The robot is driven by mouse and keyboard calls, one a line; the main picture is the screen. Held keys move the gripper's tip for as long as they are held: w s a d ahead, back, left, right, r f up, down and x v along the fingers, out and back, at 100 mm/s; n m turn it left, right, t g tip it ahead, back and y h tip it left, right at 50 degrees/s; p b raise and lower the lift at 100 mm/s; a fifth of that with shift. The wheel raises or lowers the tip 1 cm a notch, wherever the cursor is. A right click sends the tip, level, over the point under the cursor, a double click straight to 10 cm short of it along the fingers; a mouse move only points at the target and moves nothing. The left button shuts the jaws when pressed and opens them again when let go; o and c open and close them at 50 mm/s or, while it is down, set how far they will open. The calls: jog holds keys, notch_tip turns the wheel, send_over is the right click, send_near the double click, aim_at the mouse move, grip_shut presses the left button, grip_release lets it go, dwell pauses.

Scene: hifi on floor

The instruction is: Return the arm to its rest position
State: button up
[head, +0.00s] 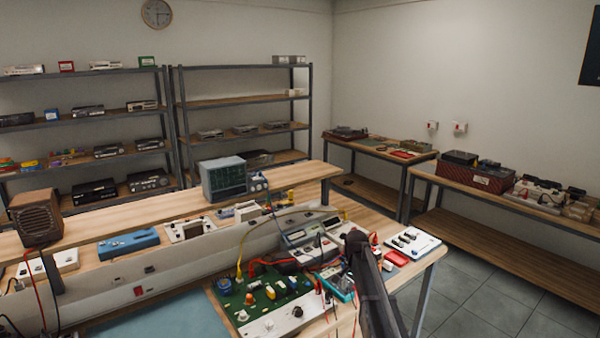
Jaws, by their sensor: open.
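My arm shows as a dark shape rising from the bottom edge, right of centre. At its upper end is my gripper (358,246), seen narrow and dark, with its jaws open. I see nothing held in it. It appears in front of the right part of the cluttered workbench (425,268), over the instruments there. The fingers are hard to make out one by one, and the arm hides part of the bench behind it.
A green circuit board (262,296), a multimeter (338,283) and cables crowd the bench near my arm. A white tray (414,243) lies at the bench's right end. Shelves (245,102) stand behind, a side table (480,196) at right. Tiled floor (480,290) at right is clear.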

jog(key=s+f+n+b, duration=0.3)
jog(key=s+n, duration=0.1)
jog(key=s, duration=1)
jog(key=s+f+n+b, duration=0.3)
jog(key=s+f+n, duration=0.1)
jog(key=s, duration=1)
jog(key=shift+s+a+b, duration=0.15)
jog(key=shift+a+b, duration=0.05)
jog(key=shift+b, duration=0.1)
